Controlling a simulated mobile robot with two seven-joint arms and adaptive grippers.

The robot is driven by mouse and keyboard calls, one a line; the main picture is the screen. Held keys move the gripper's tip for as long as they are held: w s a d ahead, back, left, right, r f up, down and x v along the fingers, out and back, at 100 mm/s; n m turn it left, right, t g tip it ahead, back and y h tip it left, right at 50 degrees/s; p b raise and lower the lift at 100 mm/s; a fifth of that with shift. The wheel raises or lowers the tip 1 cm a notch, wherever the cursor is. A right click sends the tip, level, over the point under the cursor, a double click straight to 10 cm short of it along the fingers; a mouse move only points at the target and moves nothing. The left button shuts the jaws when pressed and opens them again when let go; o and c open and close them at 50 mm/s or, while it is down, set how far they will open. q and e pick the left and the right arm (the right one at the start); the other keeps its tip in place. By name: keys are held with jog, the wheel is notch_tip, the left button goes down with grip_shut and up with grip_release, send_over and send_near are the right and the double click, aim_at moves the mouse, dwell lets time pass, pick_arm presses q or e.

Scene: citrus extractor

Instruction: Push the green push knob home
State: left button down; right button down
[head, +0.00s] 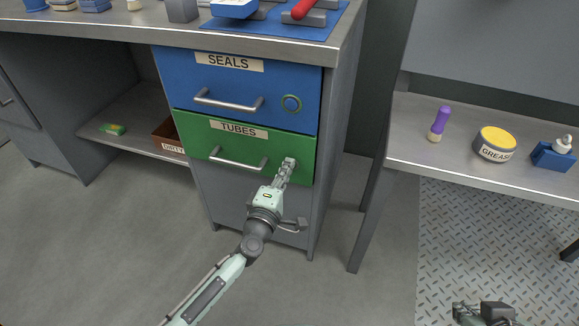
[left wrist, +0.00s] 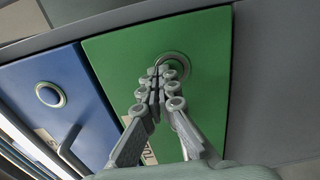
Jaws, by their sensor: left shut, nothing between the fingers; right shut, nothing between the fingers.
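The green drawer (head: 190,137) labelled TUBES sits below the blue drawer in the cabinet and looks closed. Its round push knob (left wrist: 178,60) shows in the left wrist view as a green disc in a grey ring, partly covered by my fingers. In the head view my gripper hides this knob. My left gripper (head: 290,163) is shut and empty, with its fingertips at the knob; it also shows in the left wrist view (left wrist: 163,72). I cannot tell whether they touch, or how deep the knob sits. My right gripper (head: 485,313) is shut and empty, partly cut off at bottom right.
The blue drawer (head: 180,75) labelled SEALS has its own round knob (head: 291,104). Bar handles stick out from both drawers, the green drawer's handle (head: 238,163) left of my gripper. A side table (head: 400,150) holds a purple-handled tool, a grease tin and a blue block.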

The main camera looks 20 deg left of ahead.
pick_arm(q)
jog(key=s, duration=0.6)
dwell(0.7)
jog(key=shift+s+a, duration=0.1)
jog(key=shift+s, duration=0.05)
dwell(0.4)
